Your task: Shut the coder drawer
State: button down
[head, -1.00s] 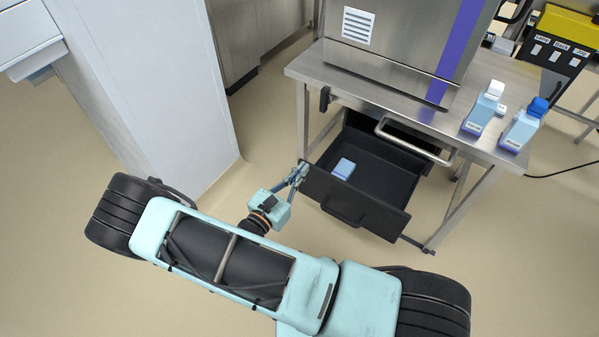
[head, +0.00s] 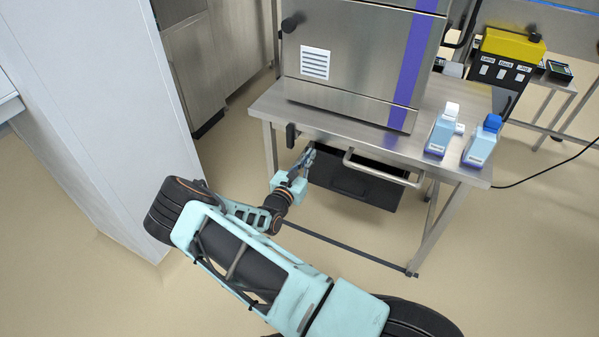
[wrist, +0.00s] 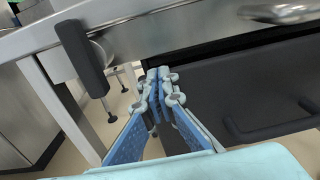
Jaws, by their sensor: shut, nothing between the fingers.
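The coder drawer (head: 352,183) is a dark drawer under the steel table of the tray sealer. Its front now sits close under the tabletop, with only a narrow dark gap above it, and its inside is hidden. It also shows in the wrist view (wrist: 230,95), with its dark bar handle (wrist: 270,128) at the right. My gripper (head: 308,155) is shut and empty at the left end of the drawer front. In the wrist view the fingertips (wrist: 160,75) are together at the drawer's left edge; I cannot tell whether they touch it.
A steel bar handle (head: 382,169) sticks out under the tabletop (head: 340,125) above the drawer. A dark knob or lever (head: 291,135) hangs at the table's left edge. Two bottles (head: 440,130) (head: 482,143) stand on the tabletop's right. A low rail (head: 345,246) crosses near the floor.

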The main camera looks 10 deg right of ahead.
jog(key=x, duration=0.5)
jog(key=shift+r, duration=0.2)
jog(key=shift+a, duration=0.1)
